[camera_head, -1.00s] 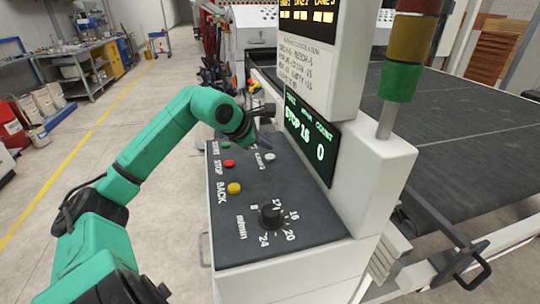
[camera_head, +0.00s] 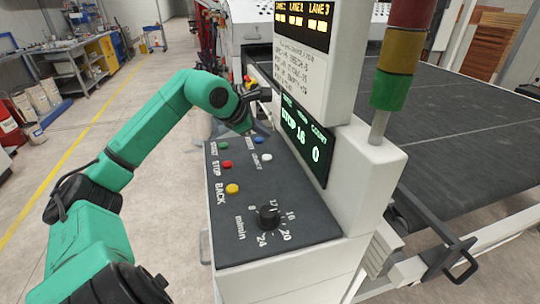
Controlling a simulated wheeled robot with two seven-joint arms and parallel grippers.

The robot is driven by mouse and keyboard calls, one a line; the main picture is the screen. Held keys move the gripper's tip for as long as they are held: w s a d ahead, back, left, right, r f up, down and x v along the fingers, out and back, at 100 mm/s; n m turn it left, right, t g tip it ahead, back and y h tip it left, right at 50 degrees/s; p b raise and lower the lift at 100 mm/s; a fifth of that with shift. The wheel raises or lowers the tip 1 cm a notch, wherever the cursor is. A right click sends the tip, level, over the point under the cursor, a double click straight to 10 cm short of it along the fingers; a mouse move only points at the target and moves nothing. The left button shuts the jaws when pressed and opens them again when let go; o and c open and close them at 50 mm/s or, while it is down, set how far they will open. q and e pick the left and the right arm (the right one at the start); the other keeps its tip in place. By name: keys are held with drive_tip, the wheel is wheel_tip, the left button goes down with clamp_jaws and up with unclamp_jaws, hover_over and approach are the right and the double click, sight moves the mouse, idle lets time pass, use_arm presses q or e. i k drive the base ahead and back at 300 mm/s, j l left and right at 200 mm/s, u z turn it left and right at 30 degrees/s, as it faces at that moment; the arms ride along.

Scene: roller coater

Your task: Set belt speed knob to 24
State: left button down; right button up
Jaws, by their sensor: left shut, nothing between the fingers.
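The belt speed knob (camera_head: 268,217) is a black round dial near the front end of the dark control panel (camera_head: 285,190). White numbers 8, 12, 16, 20 and 24 ring it, with "m/min" beside it; its pointer is too small to read. The display (camera_head: 303,140) above the panel shows STOP, 16 and 0 in green. My left gripper (camera_head: 262,131) is shut and empty over the far end of the panel, well apart from the knob. My green left arm partly hides that end. My right gripper is out of view.
Green (camera_head: 223,146), red (camera_head: 227,164), yellow (camera_head: 232,189), blue (camera_head: 259,140) and white (camera_head: 266,157) buttons sit between gripper and knob. A signal tower (camera_head: 395,60) rises at right beside the wide dark belt (camera_head: 470,125). Space above the knob is clear.

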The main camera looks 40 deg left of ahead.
sight(268, 218)
drive_tip(key=k+j, duration=0.8)
